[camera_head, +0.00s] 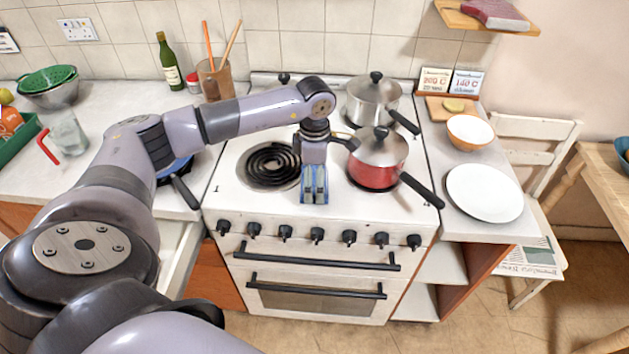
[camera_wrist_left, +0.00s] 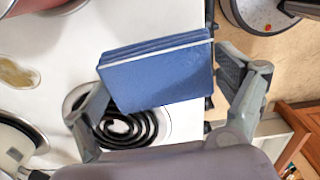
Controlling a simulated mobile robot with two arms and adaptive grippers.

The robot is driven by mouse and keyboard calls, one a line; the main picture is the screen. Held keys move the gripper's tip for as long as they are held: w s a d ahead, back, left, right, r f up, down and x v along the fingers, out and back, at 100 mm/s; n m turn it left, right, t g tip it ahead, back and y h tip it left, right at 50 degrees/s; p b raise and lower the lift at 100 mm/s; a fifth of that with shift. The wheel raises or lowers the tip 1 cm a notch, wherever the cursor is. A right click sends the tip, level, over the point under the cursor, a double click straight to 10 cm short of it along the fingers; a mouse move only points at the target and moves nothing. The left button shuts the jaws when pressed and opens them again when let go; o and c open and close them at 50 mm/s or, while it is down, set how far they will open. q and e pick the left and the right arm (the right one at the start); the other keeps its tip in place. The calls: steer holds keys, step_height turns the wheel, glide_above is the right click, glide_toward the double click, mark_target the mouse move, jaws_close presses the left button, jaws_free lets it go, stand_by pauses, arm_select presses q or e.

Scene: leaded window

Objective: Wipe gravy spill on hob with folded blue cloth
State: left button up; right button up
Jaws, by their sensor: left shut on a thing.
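My left gripper (camera_head: 314,192) hangs over the front middle of the white hob, between the front-left coil ring and the red pot. It is shut on the folded blue cloth (camera_wrist_left: 160,75), which sits between both fingers in the left wrist view. The cloth is a thick folded block with a pale edge. The gravy spill (camera_wrist_left: 15,73) is a brown patch on the white hob top at the left of the wrist view, apart from the cloth. I cannot make out the spill in the head view. My right gripper is not in view.
A red pot (camera_head: 377,175) with its handle toward the front right and a steel pot (camera_head: 374,105) stand on the hob. The black coil ring (camera_head: 272,165) is bare. A dark pan (camera_head: 175,168) lies left; a white plate (camera_head: 484,193) and bowl (camera_head: 470,133) are right.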

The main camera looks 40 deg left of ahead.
arm_select(q)
steer(key=shift+r+p, duration=0.4)
steer(key=shift+r, duration=0.7)
steer(key=shift+r, duration=0.1)
steer(key=shift+r+p, duration=0.75)
steer(key=shift+r, duration=0.7)
